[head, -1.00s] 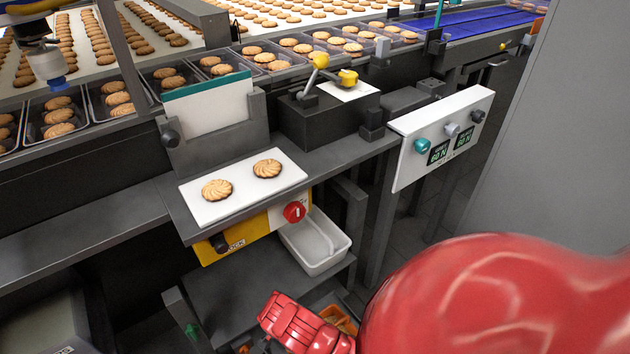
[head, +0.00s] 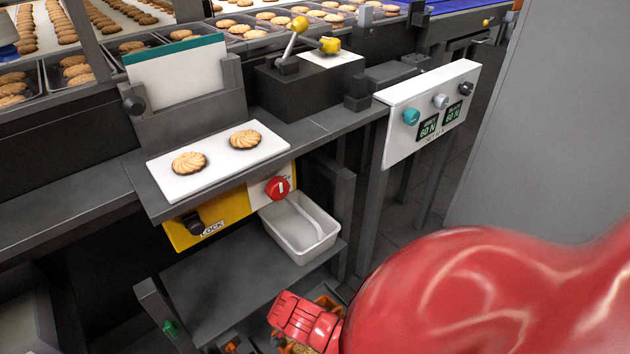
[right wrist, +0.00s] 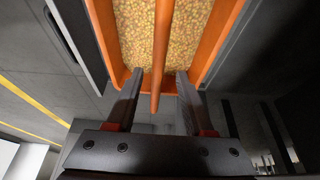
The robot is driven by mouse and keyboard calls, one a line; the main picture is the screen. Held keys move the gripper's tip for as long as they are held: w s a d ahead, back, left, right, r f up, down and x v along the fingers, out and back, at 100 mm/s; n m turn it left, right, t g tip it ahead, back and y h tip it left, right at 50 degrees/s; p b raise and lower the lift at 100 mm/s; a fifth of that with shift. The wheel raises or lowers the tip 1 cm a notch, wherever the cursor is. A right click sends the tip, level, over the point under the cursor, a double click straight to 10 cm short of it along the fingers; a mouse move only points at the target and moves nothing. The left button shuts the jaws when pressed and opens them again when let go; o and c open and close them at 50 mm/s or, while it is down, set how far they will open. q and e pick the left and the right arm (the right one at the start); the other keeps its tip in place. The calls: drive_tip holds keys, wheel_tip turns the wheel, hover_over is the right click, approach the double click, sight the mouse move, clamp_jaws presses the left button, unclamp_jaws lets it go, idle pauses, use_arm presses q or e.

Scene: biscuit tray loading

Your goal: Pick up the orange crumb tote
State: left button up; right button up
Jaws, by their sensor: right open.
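The orange crumb tote (right wrist: 125,72) fills the upper middle of the right wrist view, with yellow-brown crumbs inside. An orange handle bar (right wrist: 163,60) runs across its middle towards me. My right gripper (right wrist: 158,84) is open, its two dark fingers on either side of the bar's near end; I cannot tell whether they touch it. In the head view only small parts of the tote (head: 328,302) show at the bottom, mostly hidden by my red right arm. My left gripper is not in view.
A white tub (head: 301,229) stands on the grey lower shelf (head: 215,290), beside the yellow lock panel (head: 228,217). Above, a white board (head: 215,160) with two biscuits lies on the bench. A white control panel (head: 430,112) juts out at the right.

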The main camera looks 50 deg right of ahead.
drive_tip(key=b+x, duration=0.2)
drive_tip(key=x, duration=0.2)
drive_tip(key=shift+s+f, duration=0.2)
drive_tip(key=shift+f, duration=0.2)
drive_tip(key=shift+c, duration=0.2)
clamp_jaws()
idle(0.9)
